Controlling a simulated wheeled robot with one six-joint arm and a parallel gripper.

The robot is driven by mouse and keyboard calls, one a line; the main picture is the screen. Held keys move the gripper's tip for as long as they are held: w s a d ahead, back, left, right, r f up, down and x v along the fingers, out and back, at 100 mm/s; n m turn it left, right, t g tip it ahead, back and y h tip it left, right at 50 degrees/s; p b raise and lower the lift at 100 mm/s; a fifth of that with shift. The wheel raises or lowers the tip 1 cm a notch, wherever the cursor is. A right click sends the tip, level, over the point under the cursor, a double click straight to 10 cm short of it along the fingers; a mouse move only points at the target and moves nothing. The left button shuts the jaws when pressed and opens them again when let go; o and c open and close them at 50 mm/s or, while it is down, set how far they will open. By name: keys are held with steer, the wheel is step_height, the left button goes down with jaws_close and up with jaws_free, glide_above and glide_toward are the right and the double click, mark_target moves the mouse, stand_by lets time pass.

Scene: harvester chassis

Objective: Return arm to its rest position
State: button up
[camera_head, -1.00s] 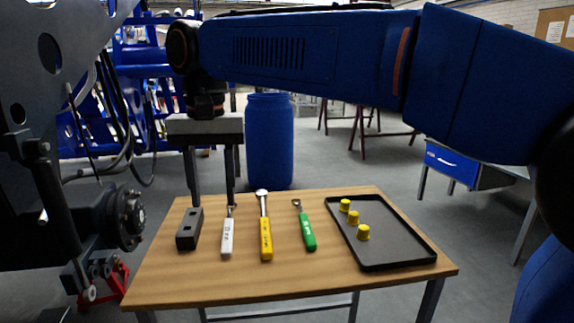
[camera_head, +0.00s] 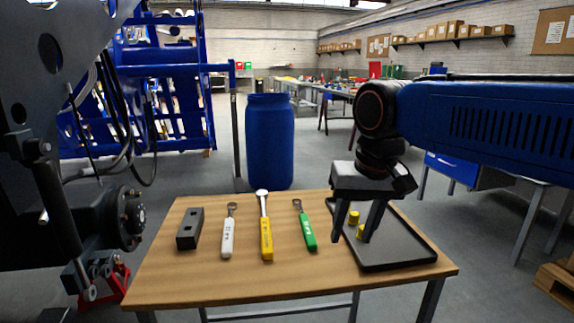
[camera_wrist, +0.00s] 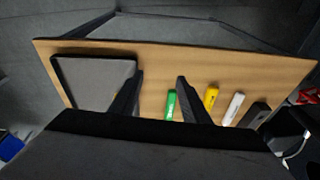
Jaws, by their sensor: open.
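My gripper (camera_head: 354,231) is open and empty in the head view, pointing down above the right part of the table, in front of the tray. Its two fingers are spread apart. My blue arm comes in from the right edge. In the wrist view my gripper (camera_wrist: 158,90) shows its two fingers apart, with bare wood and the green-handled tool (camera_wrist: 171,104) beyond them.
The wooden table (camera_head: 215,285) holds a black block (camera_head: 190,229), white-handled (camera_head: 227,238), yellow-handled (camera_head: 266,240) and green-handled (camera_head: 308,232) tools, and a black tray (camera_head: 405,250) with yellow caps (camera_head: 354,218), partly hidden. A blue barrel (camera_head: 270,140) stands behind. Dark machinery (camera_head: 60,200) is at left.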

steer(key=s+d+f+t+h, duration=0.1)
steer(key=s+d+f+t, duration=0.1)
steer(key=s+d+f, duration=1)
steer(key=d+f, duration=0.3)
steer(key=d, duration=0.1)
steer(key=shift+f+m+t, duration=0.3)
steer(key=shift+f+m, duration=0.05)
steer(key=shift+m, duration=0.05)
